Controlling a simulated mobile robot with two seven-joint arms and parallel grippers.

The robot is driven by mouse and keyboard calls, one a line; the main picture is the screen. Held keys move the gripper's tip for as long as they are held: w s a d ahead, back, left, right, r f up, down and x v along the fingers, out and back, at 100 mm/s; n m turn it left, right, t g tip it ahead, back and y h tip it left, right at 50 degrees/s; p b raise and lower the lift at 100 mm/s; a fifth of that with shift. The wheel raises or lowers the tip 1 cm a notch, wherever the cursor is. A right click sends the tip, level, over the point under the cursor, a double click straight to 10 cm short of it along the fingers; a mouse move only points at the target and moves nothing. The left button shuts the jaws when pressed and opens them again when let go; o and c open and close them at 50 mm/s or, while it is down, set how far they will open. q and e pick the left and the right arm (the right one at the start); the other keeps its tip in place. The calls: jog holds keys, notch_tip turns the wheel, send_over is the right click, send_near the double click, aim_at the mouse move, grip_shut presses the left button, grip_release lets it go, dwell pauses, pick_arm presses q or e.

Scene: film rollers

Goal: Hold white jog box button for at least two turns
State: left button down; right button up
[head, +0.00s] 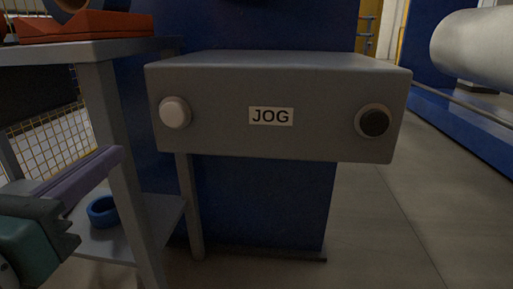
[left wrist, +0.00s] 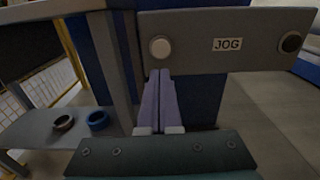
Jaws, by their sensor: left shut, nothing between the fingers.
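The grey jog box (head: 325,90) carries a white round button (head: 175,112) at its left, a "JOG" label (head: 271,116) in the middle and a black button (head: 374,122) at its right. My left gripper (head: 113,158) comes in from the lower left, its purple fingers shut and empty, left of and below the white button in the head view. In the left wrist view, the closed fingertips (left wrist: 160,73) appear just below the white button (left wrist: 160,47); I see no contact with it. My right gripper is in neither view.
A grey table (head: 105,80) with an orange-red object (head: 80,25) on top stands at the left, one leg close to my left gripper. A large pale roller (head: 475,45) is at right.

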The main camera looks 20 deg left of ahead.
pick_arm(q)
jog(key=shift+f, duration=0.25)
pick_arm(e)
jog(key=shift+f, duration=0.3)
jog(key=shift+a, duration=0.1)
pick_arm(q)
jog(key=shift+w, duration=0.1)
jog(key=p, duration=0.1)
send_near(171, 114)
jog(key=b+x, duration=0.1)
jog(key=x, duration=0.4)
jog(key=shift+w+f, duration=0.1)
jog(key=shift+w, duration=0.15)
jog(key=shift+w+a, duration=0.15)
jog(key=shift+w, duration=0.5)
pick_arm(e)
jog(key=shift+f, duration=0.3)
